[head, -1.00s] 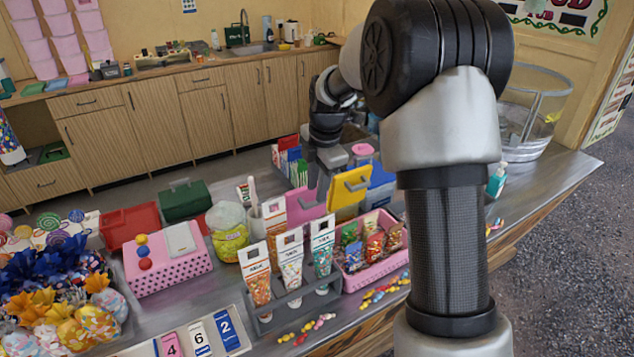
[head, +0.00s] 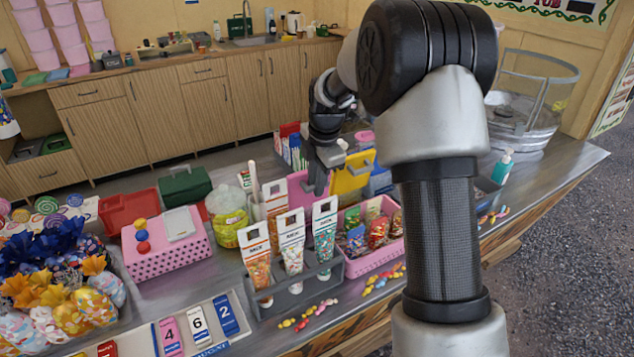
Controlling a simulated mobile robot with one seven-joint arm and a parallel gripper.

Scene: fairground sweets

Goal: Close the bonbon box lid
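In the head view a yellow panel (head: 352,172) with a dark handle stands upright beside a blue container (head: 380,180). A pink panel (head: 300,189) stands to its left. Either could be the bonbon box lid; I cannot tell which, and the box body is largely hidden.
A grey rack (head: 300,292) of sweet tubes and a pink basket (head: 365,262) of sweet bags stand in front. A pink dotted box (head: 168,258), a green box (head: 185,193) and a red box (head: 128,208) are at left. Loose sweets lie along the front edge.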

